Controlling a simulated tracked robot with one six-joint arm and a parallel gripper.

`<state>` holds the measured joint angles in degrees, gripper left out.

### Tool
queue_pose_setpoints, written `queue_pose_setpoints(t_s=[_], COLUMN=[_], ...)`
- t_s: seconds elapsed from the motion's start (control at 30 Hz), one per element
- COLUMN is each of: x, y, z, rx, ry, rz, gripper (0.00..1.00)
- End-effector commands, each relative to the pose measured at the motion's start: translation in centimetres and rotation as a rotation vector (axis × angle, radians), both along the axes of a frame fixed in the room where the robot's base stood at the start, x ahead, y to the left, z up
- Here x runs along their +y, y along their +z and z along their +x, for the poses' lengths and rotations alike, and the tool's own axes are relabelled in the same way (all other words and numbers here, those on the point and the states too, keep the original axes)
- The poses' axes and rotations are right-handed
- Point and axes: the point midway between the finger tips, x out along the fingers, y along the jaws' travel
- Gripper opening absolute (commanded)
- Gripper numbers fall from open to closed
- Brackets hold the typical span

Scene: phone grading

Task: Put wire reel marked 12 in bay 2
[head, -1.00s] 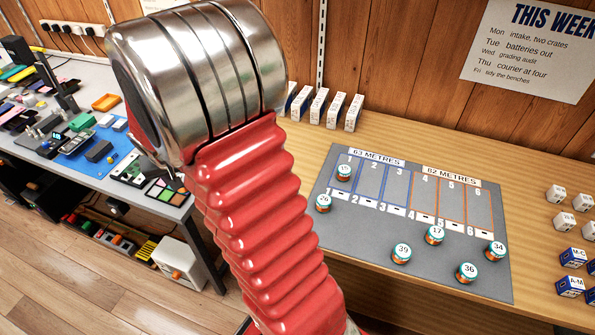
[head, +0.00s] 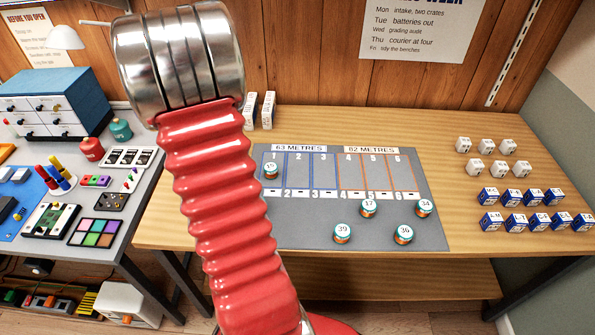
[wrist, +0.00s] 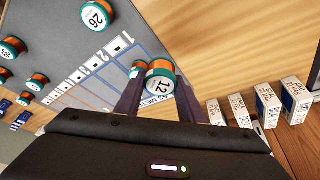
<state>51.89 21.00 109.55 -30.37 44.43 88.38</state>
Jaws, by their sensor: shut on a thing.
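The wire reel marked 12 (wrist: 160,80) has a white top, a teal rim and copper-coloured winding. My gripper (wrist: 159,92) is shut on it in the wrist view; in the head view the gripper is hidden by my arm. Bay 2 (head: 298,171) is an empty blue-outlined strip on the grey mat (head: 300,233), under the 63 METRES label. Bay 1, to its left, holds another reel (head: 271,170) at its middle. In the wrist view a reel (wrist: 137,69) shows beside the held one, partly hidden by a finger.
Reels 17 (head: 368,208), 39 (head: 342,233), 36 (head: 404,234) and 34 (head: 424,208) stand on the mat's front. Reel 26 (wrist: 97,16) shows in the wrist view. White boxes (head: 267,110) stand behind the mat; white and blue cubes (head: 515,222) sit at right.

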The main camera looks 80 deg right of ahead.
Motion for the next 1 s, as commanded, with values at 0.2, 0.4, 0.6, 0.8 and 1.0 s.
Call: queue_pose_setpoints(t_s=[0.2, 0.4, 0.6, 0.8, 1.0], x=[-3.9, -6.0, -6.6, -6.7, -6.7], y=[0.3, 0.7, 0.9, 0.9, 0.6], z=[-7.7, -13.9, -16.8, -16.9, -16.9], rx=[-0.001, 0.0, -0.001, -0.001, 0.0], ry=[-0.299, -0.531, -0.638, -0.645, -0.644], rz=[0.0, 0.0, 0.0, 0.0, 0.001], gripper=[0.14, 0.14, 0.14, 0.14, 0.14])
